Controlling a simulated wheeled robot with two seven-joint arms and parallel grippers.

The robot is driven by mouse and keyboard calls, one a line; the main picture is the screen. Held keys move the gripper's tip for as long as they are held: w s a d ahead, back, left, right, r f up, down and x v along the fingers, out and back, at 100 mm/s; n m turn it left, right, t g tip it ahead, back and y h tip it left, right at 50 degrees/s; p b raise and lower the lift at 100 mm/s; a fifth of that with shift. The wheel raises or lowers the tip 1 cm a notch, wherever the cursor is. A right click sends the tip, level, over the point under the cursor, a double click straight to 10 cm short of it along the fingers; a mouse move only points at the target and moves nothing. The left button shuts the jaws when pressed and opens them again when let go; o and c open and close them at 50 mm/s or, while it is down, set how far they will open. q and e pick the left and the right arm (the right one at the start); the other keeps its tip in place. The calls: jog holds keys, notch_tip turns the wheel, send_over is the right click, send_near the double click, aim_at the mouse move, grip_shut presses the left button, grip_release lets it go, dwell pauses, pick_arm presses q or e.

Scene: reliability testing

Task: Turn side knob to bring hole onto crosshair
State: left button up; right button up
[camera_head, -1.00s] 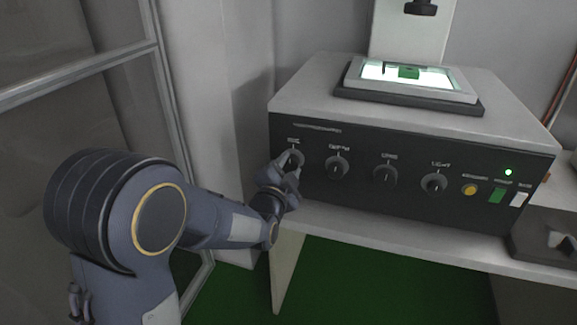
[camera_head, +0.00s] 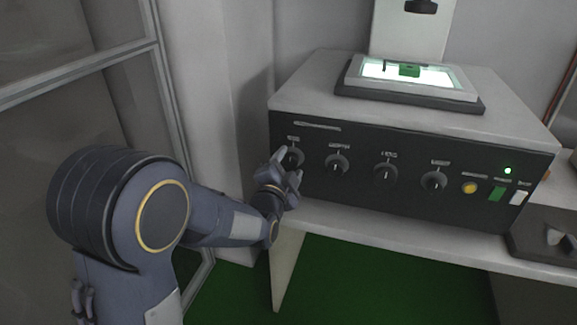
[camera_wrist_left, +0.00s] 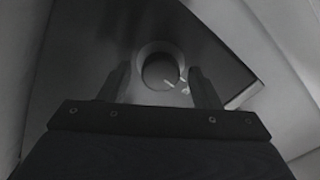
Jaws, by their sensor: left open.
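My left gripper (camera_head: 286,167) is open at the leftmost dark round knob (camera_head: 294,157) on the machine's black front panel. In the left wrist view this knob (camera_wrist_left: 160,71) sits between the two spread fingers (camera_wrist_left: 160,86), with a gap on each side. A pale mark shows at its lower right. On top of the machine a bright lit plate (camera_head: 431,76) carries a small green piece (camera_head: 409,69) and a thin dark upright part (camera_head: 385,66). A hole and a crosshair are too small to make out. My right gripper is not in view.
The machine stands on a pale table (camera_head: 400,240). A framed glass panel (camera_head: 110,110) is at the left.

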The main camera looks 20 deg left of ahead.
pick_arm(q)
jog(key=s, duration=0.7)
jog(key=shift+s+a+p, duration=0.15)
jog(key=shift+s+p, duration=0.15)
jog(key=shift+s, duration=0.1)
dwell(0.6)
